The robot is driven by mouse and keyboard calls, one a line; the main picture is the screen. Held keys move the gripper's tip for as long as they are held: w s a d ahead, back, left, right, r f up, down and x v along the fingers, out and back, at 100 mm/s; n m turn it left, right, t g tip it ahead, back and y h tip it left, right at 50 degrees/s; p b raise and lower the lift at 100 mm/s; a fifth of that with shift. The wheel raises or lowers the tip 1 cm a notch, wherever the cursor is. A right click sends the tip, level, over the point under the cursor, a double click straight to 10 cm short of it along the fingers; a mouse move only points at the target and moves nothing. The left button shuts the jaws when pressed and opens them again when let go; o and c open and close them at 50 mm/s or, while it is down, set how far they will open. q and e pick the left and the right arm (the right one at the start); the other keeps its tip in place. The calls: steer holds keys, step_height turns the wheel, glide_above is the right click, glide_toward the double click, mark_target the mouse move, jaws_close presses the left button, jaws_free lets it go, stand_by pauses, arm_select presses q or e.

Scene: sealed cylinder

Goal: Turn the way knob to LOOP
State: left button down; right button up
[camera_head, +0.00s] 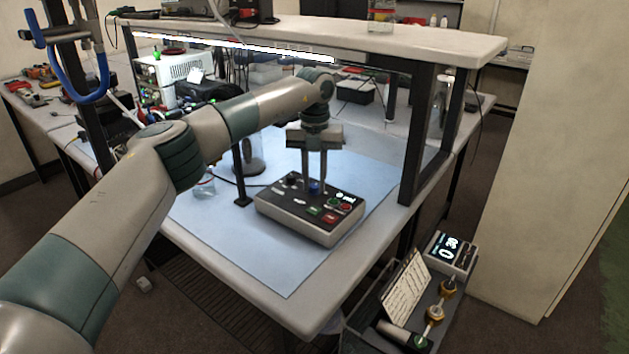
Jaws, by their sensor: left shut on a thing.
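A control box (283,222) with a black top panel and light sides sits on the blue mat on the bench. Its panel has a dark knob at the upper left, a blue knob (315,187) in the middle, and green and red buttons at the right. My left gripper (314,184) points down at the panel, shut on the blue knob. The fingers hide part of the knob, and the panel lettering is too small to read, so I cannot tell its setting. My right gripper is not in view.
The blue mat (262,272) is mostly clear around the box. A black post (241,175) and a glass vessel stand behind it at left. A shelf (430,47) runs above the bench. A cart with a digital display (450,250) stands at lower right.

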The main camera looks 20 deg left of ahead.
mark_target(314, 185)
arm_select(q)
steer(key=shift+w+r, duration=0.1)
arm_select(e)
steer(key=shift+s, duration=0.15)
arm_select(q)
steer(key=c, duration=1.5)
jaws_free()
steer(key=shift+c, duration=0.2)
steer(key=shift+r, duration=0.4)
step_height(314, 185, up, 17)
steer(key=b, duration=0.1)
steer(key=shift+f+b, duration=0.2)
steer(key=shift+b, duration=0.2)
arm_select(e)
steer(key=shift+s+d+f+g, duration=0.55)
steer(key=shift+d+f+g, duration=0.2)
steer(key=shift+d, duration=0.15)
arm_select(q)
steer(key=shift+f, duration=0.15)
